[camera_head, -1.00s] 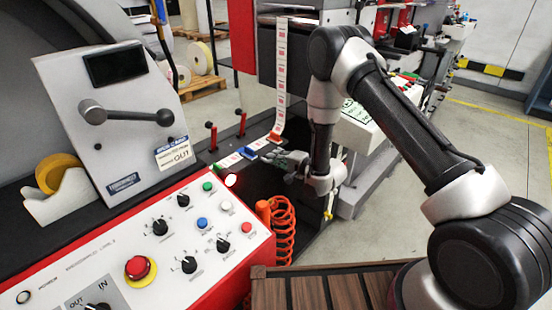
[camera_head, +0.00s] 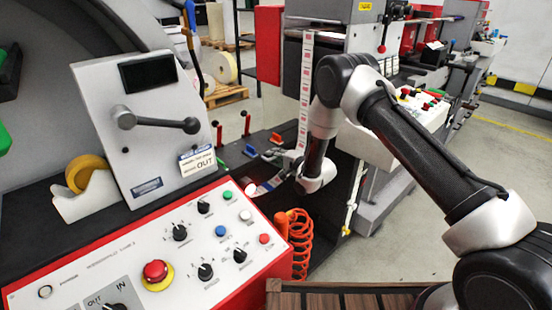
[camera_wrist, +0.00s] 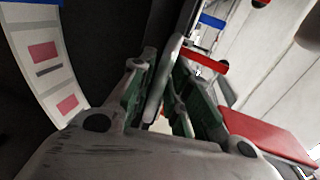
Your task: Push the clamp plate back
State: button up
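Two clamp handles show in the head view, a blue one (camera_head: 249,151) and a red one (camera_head: 277,138), on the dark bed where the label web runs. In the wrist view the red handle (camera_wrist: 206,61) and the blue one (camera_wrist: 212,20) lie beyond my fingers. My gripper (camera_wrist: 165,85) has its green-padded fingers apart, with a pale grey flat bar (camera_wrist: 170,65) between them. The bar looks like part of the clamp. I cannot tell whether a finger touches it. In the head view my gripper (camera_head: 290,160) is low over the bed, partly hidden by my wrist.
The printed label web (camera_head: 306,85) hangs just behind my wrist and shows at left in the wrist view (camera_wrist: 45,60). The control panel (camera_head: 185,245) stands in front left, with a coiled orange hose (camera_head: 301,245) beside it. Two red-topped posts (camera_head: 246,122) rise left of the handles.

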jog(key=shift+o, duration=0.5)
jog(key=shift+s, duration=0.1)
jog(key=v, duration=1.2)
